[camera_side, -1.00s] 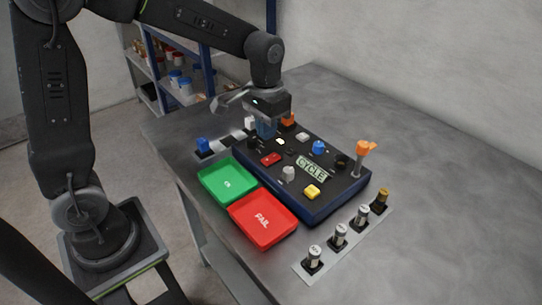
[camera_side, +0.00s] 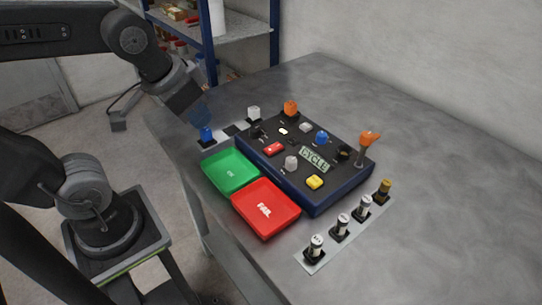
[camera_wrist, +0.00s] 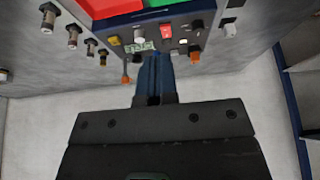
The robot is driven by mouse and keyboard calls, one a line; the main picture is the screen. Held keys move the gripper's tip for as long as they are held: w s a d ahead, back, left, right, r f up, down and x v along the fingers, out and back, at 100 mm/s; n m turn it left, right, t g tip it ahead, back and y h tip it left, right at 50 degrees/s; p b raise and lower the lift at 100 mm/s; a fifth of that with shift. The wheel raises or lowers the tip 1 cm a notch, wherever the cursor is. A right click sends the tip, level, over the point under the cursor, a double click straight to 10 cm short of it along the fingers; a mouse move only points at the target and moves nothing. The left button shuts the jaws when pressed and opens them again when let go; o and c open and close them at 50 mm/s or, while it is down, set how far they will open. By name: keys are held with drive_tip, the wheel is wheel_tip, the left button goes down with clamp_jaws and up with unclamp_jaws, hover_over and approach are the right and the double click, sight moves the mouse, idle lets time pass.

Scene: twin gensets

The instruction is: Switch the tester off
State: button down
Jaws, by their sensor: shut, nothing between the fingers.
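The tester (camera_side: 328,201) is a dark blue box on the bench with a black top of knobs and buttons. Its display (camera_side: 314,158) reads CYCLE. A red rocker-like switch (camera_side: 274,149) sits on the panel's left part; its position is too small to tell. The tester also shows at the top of the wrist view (camera_wrist: 196,42), with the red switch (camera_wrist: 165,31). My gripper (camera_side: 203,122) is shut and empty, left of the tester, close by a blue block. In the wrist view its blue fingers (camera_wrist: 153,59) overlap the tester's near edge and hide part of it.
A green tray (camera_side: 205,163) and a red FAIL tray (camera_side: 240,211) stand against the tester's front left. The blue block (camera_side: 207,135) sits on a strip behind. A strip of several cylinders (camera_side: 318,259) lies front right. An orange-topped post (camera_side: 368,139) rises at the right.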

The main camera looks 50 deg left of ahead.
drive_tip(key=shift+s+f+t, duration=0.1)
drive_tip(key=shift+s+t, duration=0.2)
drive_tip(key=shift+s, duration=0.55)
drive_tip(key=w+n+g, duration=0.5)
drive_tip(key=w+n, duration=1.2)
drive_tip(key=n, duration=0.1)
drive_tip(key=shift+w+g, duration=0.3)
drive_tip(key=shift+f, duration=0.1)
